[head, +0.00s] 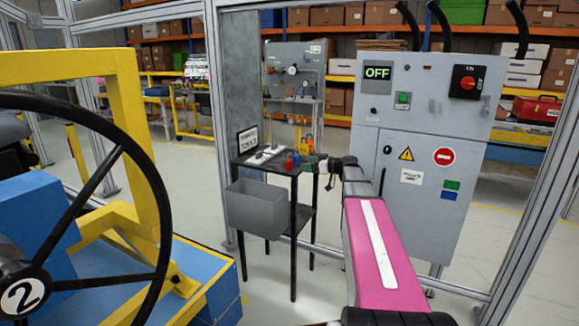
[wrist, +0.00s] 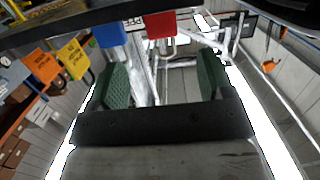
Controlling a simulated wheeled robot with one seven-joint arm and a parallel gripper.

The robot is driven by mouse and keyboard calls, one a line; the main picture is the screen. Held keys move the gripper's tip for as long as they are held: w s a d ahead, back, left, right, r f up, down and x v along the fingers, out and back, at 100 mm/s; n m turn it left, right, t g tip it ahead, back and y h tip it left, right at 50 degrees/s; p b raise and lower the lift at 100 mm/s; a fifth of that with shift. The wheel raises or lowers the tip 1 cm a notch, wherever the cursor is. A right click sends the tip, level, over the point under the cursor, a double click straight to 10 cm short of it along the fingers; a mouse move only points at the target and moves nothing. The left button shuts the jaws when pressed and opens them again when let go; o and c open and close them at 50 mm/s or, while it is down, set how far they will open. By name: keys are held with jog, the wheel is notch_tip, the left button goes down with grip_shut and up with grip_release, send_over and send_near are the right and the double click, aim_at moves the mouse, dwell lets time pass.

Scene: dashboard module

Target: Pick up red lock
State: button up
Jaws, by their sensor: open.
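The red lock (head: 289,164) sits at the right end of the small black table (head: 262,160). In the wrist view the red lock (wrist: 160,25) is at the top centre with its metal shackle below its body. My gripper (head: 311,163) is just right of the table end in the head view. In the wrist view my gripper (wrist: 162,78) is open, with two green ridged fingers apart and nothing between them. The red lock lies beyond the fingertips, roughly in line with the gap.
A blue lock (wrist: 108,33) is close beside the red one, near the left finger's line. A grey bin (head: 257,208) is at the table's front. A grey control cabinet (head: 425,150) stands right.

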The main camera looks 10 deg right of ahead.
aim_at(292, 163)
jog(key=x, duration=0.4)
jog(key=shift+w+a, duration=0.2)
jog(key=shift+a, duration=0.05)
jog(key=shift+x, duration=2.65)
jog(key=shift+a+r, duration=0.1)
jog(key=shift+r, duration=0.05)
jog(key=shift+s, duration=0.1)
jog(key=shift+c, duration=0.3)
jog(key=c, duration=1)
